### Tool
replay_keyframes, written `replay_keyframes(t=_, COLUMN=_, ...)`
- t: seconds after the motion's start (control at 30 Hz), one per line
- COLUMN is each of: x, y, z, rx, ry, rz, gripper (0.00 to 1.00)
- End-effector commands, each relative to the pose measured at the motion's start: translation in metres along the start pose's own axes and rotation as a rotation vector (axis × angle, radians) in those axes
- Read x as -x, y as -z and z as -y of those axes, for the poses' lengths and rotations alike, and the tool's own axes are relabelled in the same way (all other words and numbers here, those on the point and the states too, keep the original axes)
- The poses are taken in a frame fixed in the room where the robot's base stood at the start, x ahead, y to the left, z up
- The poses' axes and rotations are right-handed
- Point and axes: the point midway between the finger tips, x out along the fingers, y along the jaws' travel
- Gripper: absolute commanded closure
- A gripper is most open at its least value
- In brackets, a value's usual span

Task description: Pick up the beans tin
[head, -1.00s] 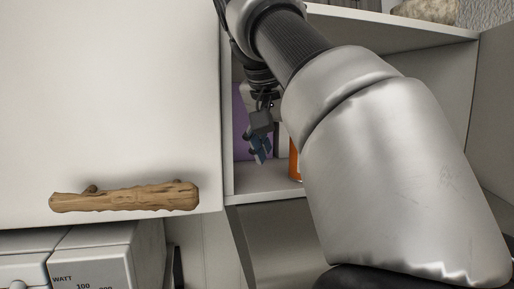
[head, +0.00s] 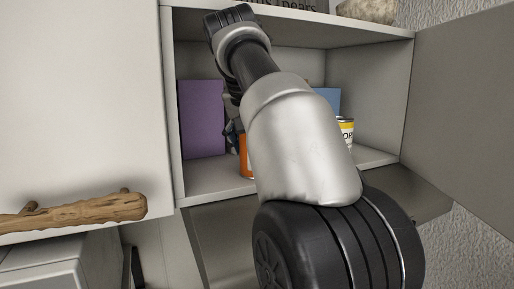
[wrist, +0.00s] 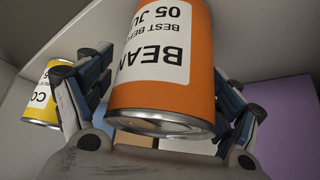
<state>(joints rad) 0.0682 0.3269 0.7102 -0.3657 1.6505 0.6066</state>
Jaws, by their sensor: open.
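The beans tin (wrist: 162,70) is orange with a white label and shows large in the wrist view, upside down there, between the two fingers of my gripper (wrist: 158,105). The fingers stand open on either side of it, and I cannot tell whether either touches it. In the head view a strip of the orange tin (head: 245,158) shows on the cupboard shelf, mostly behind my arm. My gripper (head: 233,135) is largely hidden behind my arm there.
A yellow tin (wrist: 40,97) stands to one side; it also shows in the head view (head: 346,130). A purple box (head: 202,118) stands at the shelf's left, a blue box (head: 327,101) behind. The cupboard door (head: 462,105) is open at right. A driftwood handle (head: 75,213) juts out left.

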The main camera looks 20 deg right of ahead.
Motion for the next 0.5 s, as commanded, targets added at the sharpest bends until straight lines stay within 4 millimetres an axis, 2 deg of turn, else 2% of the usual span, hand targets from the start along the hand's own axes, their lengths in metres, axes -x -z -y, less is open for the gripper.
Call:
replay_keyframes(t=0.1, x=0.0005, y=0.0, z=0.0001, rx=0.0, ry=0.001, rz=-0.001, gripper=0.16)
replay_keyframes(t=0.5, x=0.0007, y=-0.0001, z=0.0002, rx=0.0, ry=0.0, rz=-0.001, gripper=0.43)
